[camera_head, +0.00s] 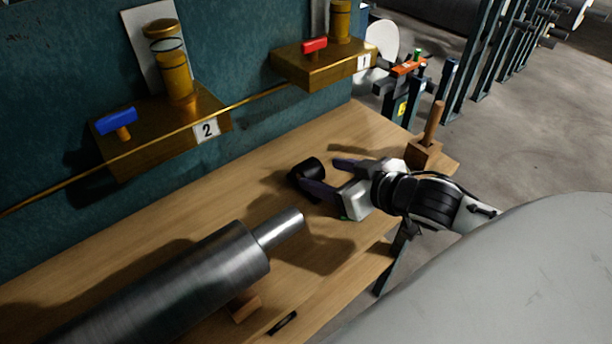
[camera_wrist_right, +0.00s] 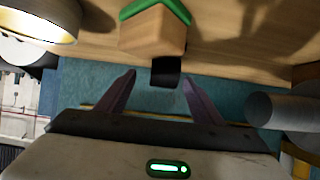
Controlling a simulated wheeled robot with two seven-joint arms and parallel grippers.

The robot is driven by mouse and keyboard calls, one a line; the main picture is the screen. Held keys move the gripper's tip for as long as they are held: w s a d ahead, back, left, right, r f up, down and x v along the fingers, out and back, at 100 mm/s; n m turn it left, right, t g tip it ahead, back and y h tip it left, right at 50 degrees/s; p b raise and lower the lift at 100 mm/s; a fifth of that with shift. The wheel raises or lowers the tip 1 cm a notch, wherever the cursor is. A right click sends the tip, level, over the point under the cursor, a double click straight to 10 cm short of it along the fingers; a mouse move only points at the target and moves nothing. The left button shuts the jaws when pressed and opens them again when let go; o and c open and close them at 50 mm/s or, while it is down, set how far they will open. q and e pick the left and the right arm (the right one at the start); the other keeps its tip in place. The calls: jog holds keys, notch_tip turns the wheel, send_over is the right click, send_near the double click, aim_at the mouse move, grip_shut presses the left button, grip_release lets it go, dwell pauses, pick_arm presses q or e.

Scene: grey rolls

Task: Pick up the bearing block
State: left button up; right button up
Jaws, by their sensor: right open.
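A small black block (camera_head: 308,169), which looks like the bearing block, sits on the wooden workbench. It also shows in the right wrist view (camera_wrist_right: 166,71). My right gripper (camera_head: 322,176) is open, with its purple fingers pointing at the block. In the head view one fingertip overlaps the block's lower edge. In the wrist view the block shows between the two fingertips. I cannot tell whether it is touched. The gripper holds nothing. My left gripper is not in view.
A thick grey roll (camera_head: 190,282) lies on the workbench (camera_head: 180,215) at the lower left. A wooden block with an upright peg (camera_head: 425,152) stands at the right corner. Brass fixtures with a blue handle (camera_head: 116,121) and a red handle (camera_head: 314,45) line the teal wall.

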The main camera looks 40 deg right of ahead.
aim_at(319, 173)
jog(key=x, duration=0.4)
jog(key=shift+a+r+x, duration=0.1)
jog(key=shift+x, duration=0.8)
jog(key=shift+a+r+x, duration=0.1)
jog(key=shift+a+x, duration=0.05)
jog(key=shift+x, duration=0.7)
jog(key=shift+a+r+x, duration=0.1)
jog(key=shift+r+x, duration=0.05)
jog(key=shift+x, duration=0.75)
jog(key=shift+w, duration=0.1)
jog(key=shift+c, duration=0.2)
jog(key=c, duration=1.5)
jog(key=shift+r, duration=0.15)
grip_shut()
